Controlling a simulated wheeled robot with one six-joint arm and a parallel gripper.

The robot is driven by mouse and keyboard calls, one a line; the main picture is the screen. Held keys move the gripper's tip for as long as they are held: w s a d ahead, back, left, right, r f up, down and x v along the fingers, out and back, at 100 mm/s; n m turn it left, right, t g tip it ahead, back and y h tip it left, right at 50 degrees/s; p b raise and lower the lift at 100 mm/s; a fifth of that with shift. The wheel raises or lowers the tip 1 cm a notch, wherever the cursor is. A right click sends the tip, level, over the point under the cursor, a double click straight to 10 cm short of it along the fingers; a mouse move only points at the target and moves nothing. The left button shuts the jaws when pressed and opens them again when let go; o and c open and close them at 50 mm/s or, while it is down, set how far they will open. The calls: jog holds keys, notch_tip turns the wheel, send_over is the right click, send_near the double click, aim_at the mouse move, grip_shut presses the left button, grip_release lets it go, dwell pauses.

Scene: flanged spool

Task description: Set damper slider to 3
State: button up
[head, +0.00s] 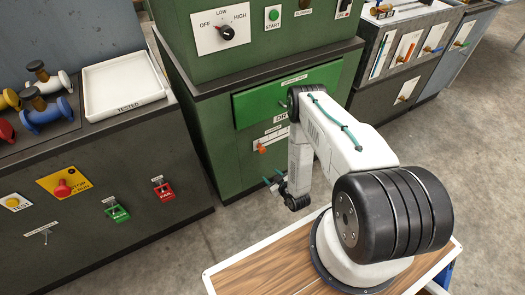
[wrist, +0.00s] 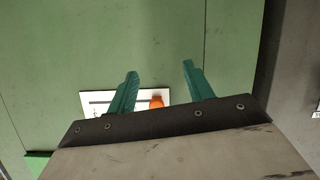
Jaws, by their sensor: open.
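The damper slider is an orange knob (head: 262,149) on a white scale plate (head: 272,137) on the front of the green cabinet. In the head view the knob sits near the plate's left end; the scale marks are too small to read. My gripper (head: 272,178) is open and empty, in front of the cabinet and a little below the plate. In the wrist view the orange knob (wrist: 157,102) shows between the two teal fingers of my gripper (wrist: 160,68), nearer the left finger. The left finger and gripper body hide part of the white plate (wrist: 95,99).
A green drawer-like panel (head: 285,95) is above the slider, with a rotary dial (head: 226,33) and green START button (head: 273,15) higher up. A dark bench (head: 100,150) with a white tray (head: 122,85) stands left. Another cabinet (head: 400,75) stands right. Open floor lies between.

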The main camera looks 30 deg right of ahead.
aim_at(264, 151)
jog(key=w+r+t, duration=0.3)
jog(key=r+t, duration=0.1)
jog(key=r, duration=0.4)
jog(key=shift+n, duration=0.4)
jog(key=w, duration=0.7)
jog(key=shift+w+d+f, duration=0.2)
jog(key=shift+w+d, duration=0.1)
jog(key=shift+w, duration=0.1)
grip_shut()
jog(key=shift+d, duration=0.1)
